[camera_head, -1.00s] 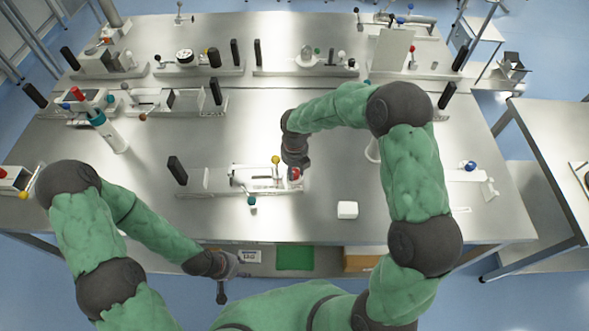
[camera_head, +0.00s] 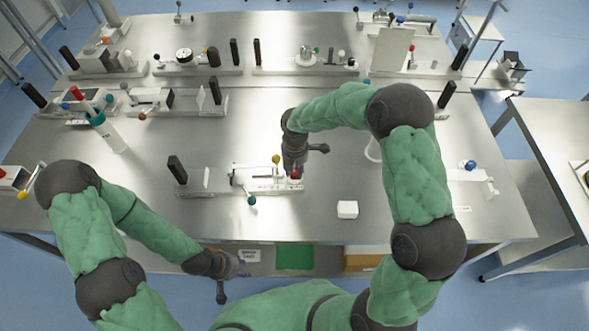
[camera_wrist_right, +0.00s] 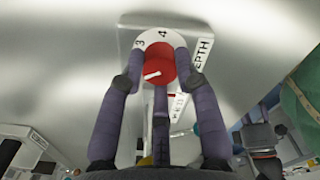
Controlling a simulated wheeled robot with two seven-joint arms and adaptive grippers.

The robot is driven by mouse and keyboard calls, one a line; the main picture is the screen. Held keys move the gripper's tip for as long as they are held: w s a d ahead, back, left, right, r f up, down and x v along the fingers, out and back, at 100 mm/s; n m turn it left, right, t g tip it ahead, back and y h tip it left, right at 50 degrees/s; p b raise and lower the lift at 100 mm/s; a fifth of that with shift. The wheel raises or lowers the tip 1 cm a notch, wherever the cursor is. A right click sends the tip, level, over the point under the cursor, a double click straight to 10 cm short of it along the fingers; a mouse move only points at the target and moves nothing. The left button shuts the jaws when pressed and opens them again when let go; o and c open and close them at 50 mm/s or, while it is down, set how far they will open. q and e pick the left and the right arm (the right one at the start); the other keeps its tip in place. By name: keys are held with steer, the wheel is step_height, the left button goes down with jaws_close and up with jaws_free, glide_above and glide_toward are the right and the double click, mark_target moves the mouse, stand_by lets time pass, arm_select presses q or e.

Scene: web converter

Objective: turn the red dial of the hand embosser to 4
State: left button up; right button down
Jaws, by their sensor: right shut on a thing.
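The hand embosser (camera_head: 262,178) lies on the near part of the table, with a yellow ball knob and a teal ball knob. Its red dial (camera_wrist_right: 157,66) sits at the right end; a little red shows in the head view (camera_head: 296,174). In the wrist view, a white line on the dial runs left and slightly down from near its middle. The numbers 3 and 4 show on the white plate beyond it, beside a DEPTH label. My right gripper (camera_head: 294,167) is shut on the dial, fingers on both sides. My left gripper (camera_head: 226,279) hangs before the table's front edge, away from the embosser.
A white block (camera_head: 347,209) stands to the right of the embosser, and a black upright handle (camera_head: 177,169) to its left. A bottle with a teal cap (camera_head: 108,133) stands farther left. Several other devices line the back. The table between them is mostly clear.

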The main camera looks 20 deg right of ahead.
steer(key=m+b, duration=0.1)
steer(key=m, duration=0.5)
steer(key=shift+m, duration=0.3)
steer(key=m+b, duration=0.1)
steer(key=m, duration=0.4)
steer(key=shift+s+b, duration=0.1)
steer(key=shift+b, duration=0.3)
steer(key=m+b, duration=0.1)
steer(key=m, duration=0.5)
steer(key=shift+m+b, duration=0.3)
steer(key=shift+b, duration=0.1)
steer(key=m+b, duration=0.1)
steer(key=m, duration=0.4)
steer(key=shift+s+a, duration=0.1)
steer(key=shift+a, duration=0.05)
steer(key=shift+m, duration=0.3)
steer(key=c, duration=0.9)
jaws_free()
